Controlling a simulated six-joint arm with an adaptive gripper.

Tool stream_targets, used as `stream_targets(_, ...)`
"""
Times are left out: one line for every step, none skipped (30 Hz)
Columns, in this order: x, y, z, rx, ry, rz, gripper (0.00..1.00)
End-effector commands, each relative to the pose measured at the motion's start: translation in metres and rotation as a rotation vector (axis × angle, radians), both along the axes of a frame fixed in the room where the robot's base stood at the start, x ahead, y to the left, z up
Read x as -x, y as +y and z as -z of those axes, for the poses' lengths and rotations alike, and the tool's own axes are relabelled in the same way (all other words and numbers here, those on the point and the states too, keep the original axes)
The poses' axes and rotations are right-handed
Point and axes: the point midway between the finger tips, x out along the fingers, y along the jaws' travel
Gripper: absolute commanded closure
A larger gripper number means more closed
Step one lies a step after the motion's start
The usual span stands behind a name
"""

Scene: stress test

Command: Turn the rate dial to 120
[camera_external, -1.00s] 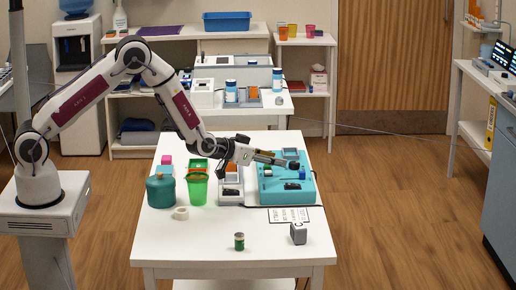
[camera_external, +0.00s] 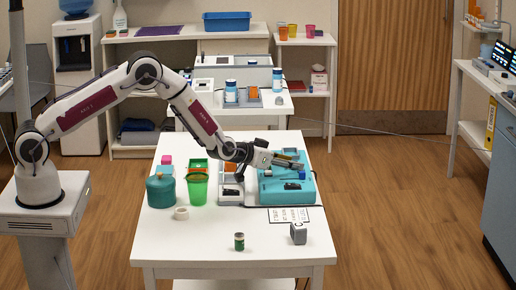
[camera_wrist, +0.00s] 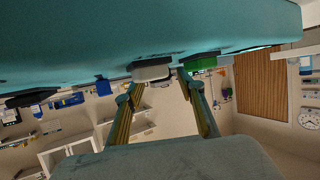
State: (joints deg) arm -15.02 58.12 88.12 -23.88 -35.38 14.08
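A teal device (camera_external: 270,198) sits on the right part of the white table in the external view. My gripper (camera_external: 299,164) is over its far part and hides some of its top. In the wrist view the teal device (camera_wrist: 120,40) fills the top. There my gripper (camera_wrist: 158,82) shows two fingers apart, with a gap between their tips. A grey-white knob-like part (camera_wrist: 152,72) shows on the device's edge near the gap; contact cannot be told. A green part (camera_wrist: 200,63) is just right of it. I cannot read any dial number or tell which part is the rate dial.
A grey device (camera_external: 229,194) stands left of the teal one. A green cup (camera_external: 198,189), a teal jar (camera_external: 161,191) and a tape roll (camera_external: 181,213) are further left. A printed card (camera_external: 289,214) and a grey block (camera_external: 298,233) lie in front. The front-left table is clear.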

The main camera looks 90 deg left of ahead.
Motion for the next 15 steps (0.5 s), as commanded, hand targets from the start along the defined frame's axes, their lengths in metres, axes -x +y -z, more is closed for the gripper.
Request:
stream_targets(-0.0012,0.0009,0.0007,0.000,0.000,0.000,0.61)
stream_targets(-0.0018,0.0013,0.0010,0.000,0.000,0.000,0.61)
stream_targets(-0.0024,0.0016,0.0012,0.000,0.000,0.000,0.61)
stream_targets(-0.0027,0.0018,0.0012,0.000,0.000,0.000,0.61)
stream_targets(-0.0030,0.0018,0.0014,0.000,0.000,0.000,0.61)
stream_targets(-0.0032,0.0020,0.0013,0.000,0.000,0.000,0.61)
stream_targets(-0.0033,0.0020,0.0014,0.000,0.000,0.000,0.61)
stream_targets(-0.0034,0.0020,0.0014,0.000,0.000,0.000,0.61)
stream_targets(-0.0033,0.0020,0.0014,0.000,0.000,0.000,0.61)
stream_targets(-0.0033,0.0020,0.0015,0.000,0.000,0.000,0.61)
stream_targets(-0.0033,0.0020,0.0015,0.000,0.000,0.000,0.61)
stream_targets(-0.0033,0.0020,0.0015,0.000,0.000,0.000,0.61)
stream_targets(-0.0032,0.0019,0.0014,0.000,0.000,0.000,0.61)
stream_targets(-0.0032,0.0019,0.0014,0.000,0.000,0.000,0.66)
stream_targets(-0.0032,0.0018,0.0015,0.000,0.000,0.000,0.77)
